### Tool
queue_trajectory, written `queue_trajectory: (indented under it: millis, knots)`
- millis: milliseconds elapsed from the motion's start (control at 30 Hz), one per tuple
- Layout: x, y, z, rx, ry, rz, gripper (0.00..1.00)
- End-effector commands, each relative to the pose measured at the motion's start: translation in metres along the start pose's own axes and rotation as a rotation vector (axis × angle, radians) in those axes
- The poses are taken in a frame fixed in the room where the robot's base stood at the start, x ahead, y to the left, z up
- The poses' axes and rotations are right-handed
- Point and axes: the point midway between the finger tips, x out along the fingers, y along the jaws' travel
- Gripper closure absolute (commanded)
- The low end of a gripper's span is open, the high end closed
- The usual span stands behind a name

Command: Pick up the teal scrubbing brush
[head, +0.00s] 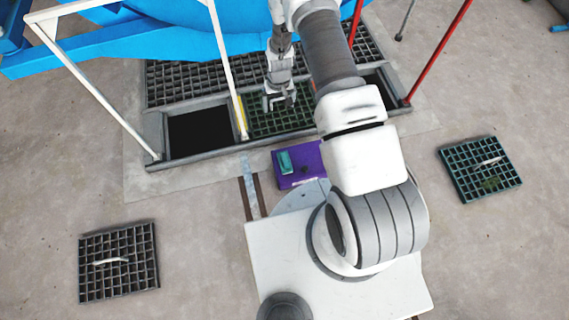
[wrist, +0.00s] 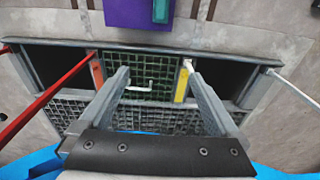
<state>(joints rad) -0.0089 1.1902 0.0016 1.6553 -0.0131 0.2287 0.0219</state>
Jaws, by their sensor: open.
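The teal scrubbing brush (head: 285,162) lies on a purple box (head: 310,160) on the floor, in front of my base in the head view. In the wrist view the teal brush (wrist: 160,11) is at the top edge, partly cut off, on the purple box (wrist: 125,14). My gripper (head: 280,99) is open and empty above the green grate, farther from my base than the brush and apart from it. In the wrist view my two fingers (wrist: 155,76) are spread wide with nothing between them but the view of the grate below.
A green grate (head: 282,121) with a pale handle (wrist: 150,86) sits in the floor frame, between open pits (head: 200,133). White posts (head: 225,60) and a red post (head: 437,52) rise beside my arm. Loose grates lie left (head: 120,284) and right (head: 462,174).

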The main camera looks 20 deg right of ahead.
Motion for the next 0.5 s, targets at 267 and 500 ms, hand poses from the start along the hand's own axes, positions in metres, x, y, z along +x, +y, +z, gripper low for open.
queue_trajectory:
  millis: [267,500]
  knots:
    - [0.125,-0.001,0.052,0.000,-0.056,-0.001,0.03]
    - [0.158,-0.001,0.067,0.000,-0.067,-0.001,0.03]
